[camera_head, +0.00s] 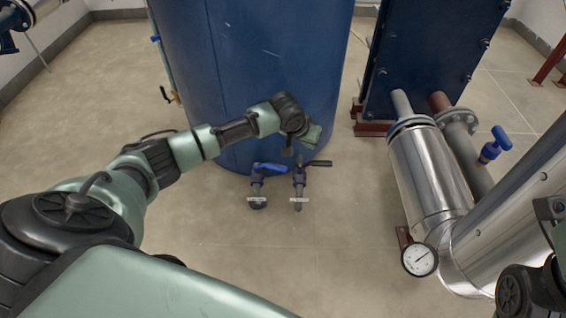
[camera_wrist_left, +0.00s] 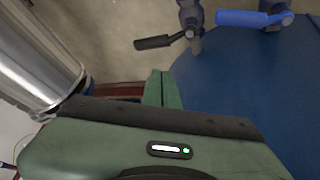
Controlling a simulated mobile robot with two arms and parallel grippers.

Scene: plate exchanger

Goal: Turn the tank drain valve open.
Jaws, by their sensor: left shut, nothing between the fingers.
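Two small valves stand side by side at the foot of the blue tank (camera_head: 262,60). The left one has a blue lever (camera_head: 270,168) and the right one a black lever (camera_head: 319,163); both levers point right, crosswise to their pipes. Each pipe has a white tag, too small to read, so I cannot tell which is the drain valve. My left gripper (camera_head: 312,136) is shut and empty, above the valves near the tank wall. In the left wrist view its green fingers (camera_wrist_left: 162,88) are together, apart from the black lever (camera_wrist_left: 160,42) and blue lever (camera_wrist_left: 250,18).
A shiny insulated pipe (camera_head: 428,175) with a round gauge (camera_head: 420,260) runs on the right. A dark blue plate exchanger (camera_head: 435,50) stands behind it. Another blue-handled valve (camera_head: 494,146) sits at the right. The floor (camera_head: 270,240) in front of the two valves is clear.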

